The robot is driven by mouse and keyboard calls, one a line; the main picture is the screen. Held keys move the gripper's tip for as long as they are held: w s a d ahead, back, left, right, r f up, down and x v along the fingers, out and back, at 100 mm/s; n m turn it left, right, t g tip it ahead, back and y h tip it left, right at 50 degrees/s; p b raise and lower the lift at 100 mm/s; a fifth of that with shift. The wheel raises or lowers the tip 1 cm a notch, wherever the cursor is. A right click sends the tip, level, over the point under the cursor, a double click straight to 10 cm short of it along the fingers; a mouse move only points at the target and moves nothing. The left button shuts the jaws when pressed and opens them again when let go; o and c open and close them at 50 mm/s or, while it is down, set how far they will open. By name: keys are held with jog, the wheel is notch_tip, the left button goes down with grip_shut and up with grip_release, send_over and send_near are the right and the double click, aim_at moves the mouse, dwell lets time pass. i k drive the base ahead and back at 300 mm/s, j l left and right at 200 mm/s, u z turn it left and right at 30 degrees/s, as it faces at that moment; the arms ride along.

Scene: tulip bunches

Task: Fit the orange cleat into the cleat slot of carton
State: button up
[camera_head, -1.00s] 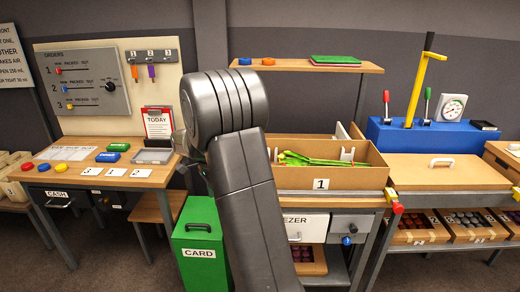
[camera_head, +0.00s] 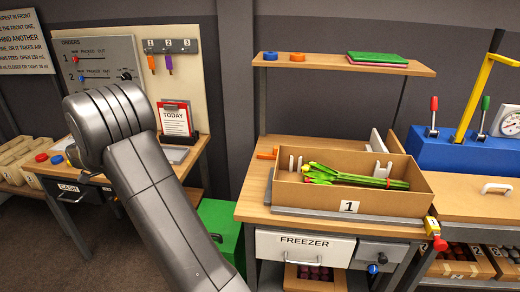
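The carton (camera_head: 411,203), a brown open box labelled 1, stands on the wooden bench at centre right. A bunch of green-stemmed tulips (camera_head: 365,180) lies in it. White upright pieces (camera_head: 297,163) show at its left end and more (camera_head: 380,170) near its right end; I cannot tell which part is the cleat slot. A small orange bracket-like piece (camera_head: 267,153), which looks like the orange cleat, lies on the bench just left of the carton's back left corner, apart from it. My grey arm fills the left front. My gripper is not visible.
The bench top (camera_head: 253,195) left of the carton is clear. A shelf (camera_head: 340,64) with blue and orange rolls and green pads hangs above. A yellow post (camera_head: 474,95) rises from a blue unit (camera_head: 440,150) at the right. A green bin (camera_head: 220,222) stands left of the bench.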

aim_at(288, 191)
jog(key=i+z, duration=0.3)
jog(key=i+j+z, duration=0.25)
jog(key=i+z, duration=0.1)
jog(key=z, duration=0.25)
jog(key=i+j+z, duration=0.1)
jog(key=z, duration=0.25)
jog(key=i+j+z, duration=0.1)
jog(key=z, duration=0.3)
jog(key=i, duration=0.05)
